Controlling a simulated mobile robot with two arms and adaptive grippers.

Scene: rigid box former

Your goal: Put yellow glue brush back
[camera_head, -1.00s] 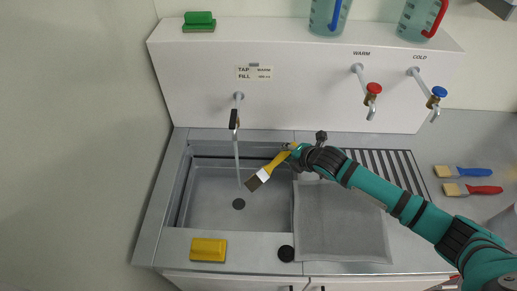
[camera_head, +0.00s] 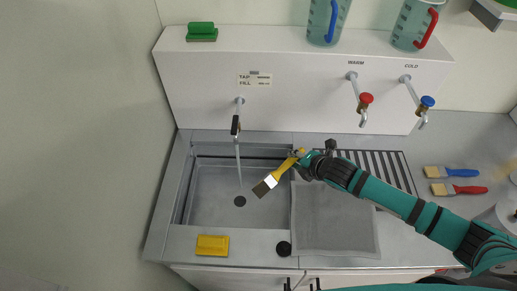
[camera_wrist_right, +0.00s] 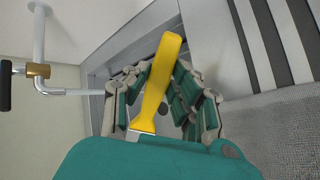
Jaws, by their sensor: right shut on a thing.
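The yellow glue brush (camera_head: 275,177) has a yellow handle, a white band and dark bristles. My right gripper (camera_head: 303,157) is shut on its handle and holds it over the right part of the sink basin. The bristles point down and to the left in the head view. In the right wrist view, the yellow handle (camera_wrist_right: 161,75) stands between the fingers of my right gripper (camera_wrist_right: 160,95), and the bristles are hidden. My left gripper does not show in either view.
Water runs from the tap (camera_head: 237,125) into the sink (camera_head: 205,205). A grey mat (camera_head: 335,220) lies right of it, before a slotted drainer (camera_head: 385,165). A blue-handled brush (camera_head: 455,172) and a red-handled brush (camera_head: 460,189) lie at the right. A yellow sponge (camera_head: 212,245) lies in front.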

